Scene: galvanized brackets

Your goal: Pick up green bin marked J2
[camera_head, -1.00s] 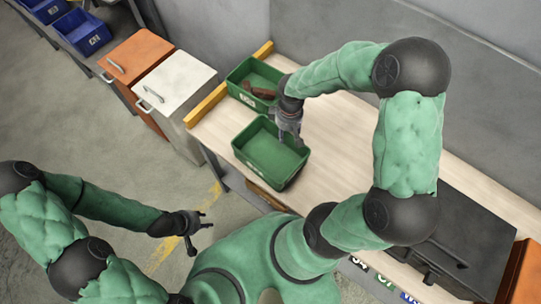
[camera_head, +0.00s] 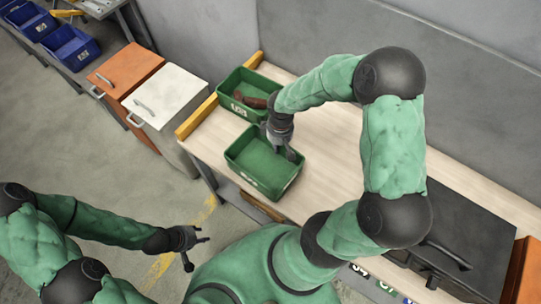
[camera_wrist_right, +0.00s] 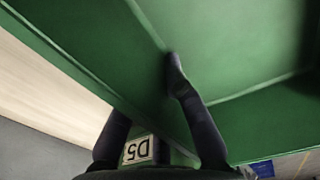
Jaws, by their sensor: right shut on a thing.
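Two green bins are on the wooden table. The nearer green bin (camera_head: 262,160) looks empty. My right gripper (camera_head: 284,152) is at its back rim, shut on the bin wall. The wrist view shows the green wall and inside (camera_wrist_right: 230,45), with my fingers (camera_wrist_right: 148,95) on both sides of the wall. The farther green bin (camera_head: 229,96) holds brown parts and has a white label (camera_head: 239,110), too small to read surely. A label between my fingers (camera_wrist_right: 138,150) looks like D5 as pictured. My left gripper (camera_head: 197,252) is open and empty, away from the table.
A yellow strip (camera_head: 197,116) edges the table's left end. White (camera_head: 168,90) and orange (camera_head: 125,72) cabinets stand left of it. A dark box (camera_head: 465,235) sits on the table at right. Blue bins (camera_head: 72,48) are at the far left. A grey wall backs the table.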

